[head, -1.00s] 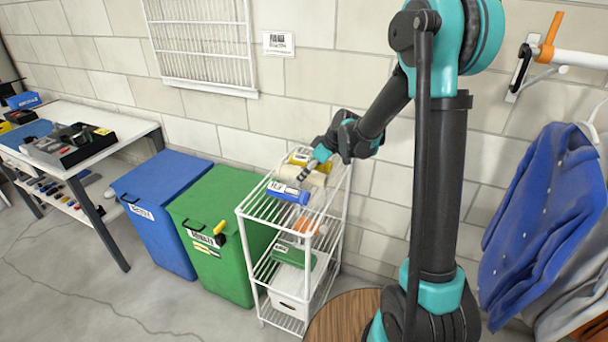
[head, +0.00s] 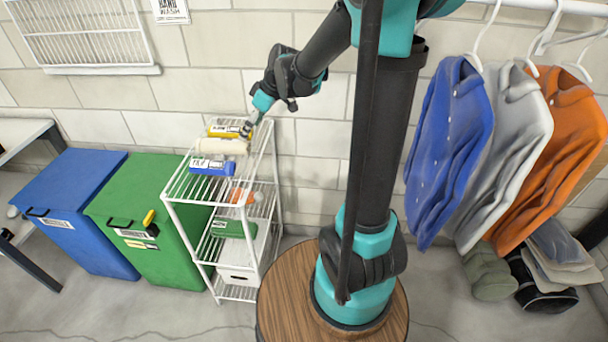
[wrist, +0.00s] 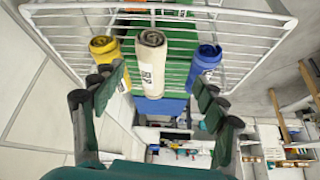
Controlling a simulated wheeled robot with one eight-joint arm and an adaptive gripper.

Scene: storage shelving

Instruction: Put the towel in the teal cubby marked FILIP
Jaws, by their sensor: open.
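Three rolled towels lie side by side on the top shelf of the white wire rack (head: 170,190). The yellow roll (head: 222,131) is nearest the wall, the cream roll (head: 215,147) is in the middle, and the blue roll (head: 212,168) has a white label, too small to read surely. My gripper (head: 246,132) is at the wall end of the rolls, close to the yellow and cream ones. In the wrist view my gripper (wrist: 160,92) is open, with the cream roll (wrist: 150,65) ahead between its fingers, apart from them. No teal cubby shows.
Lower rack shelves hold an orange item (head: 240,195), a green item (head: 232,228) and a white box (head: 240,270). Green (head: 140,200) and blue (head: 75,190) bins stand left. Shirts (head: 450,150) hang at right. A round wooden surface (head: 280,300) is in front.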

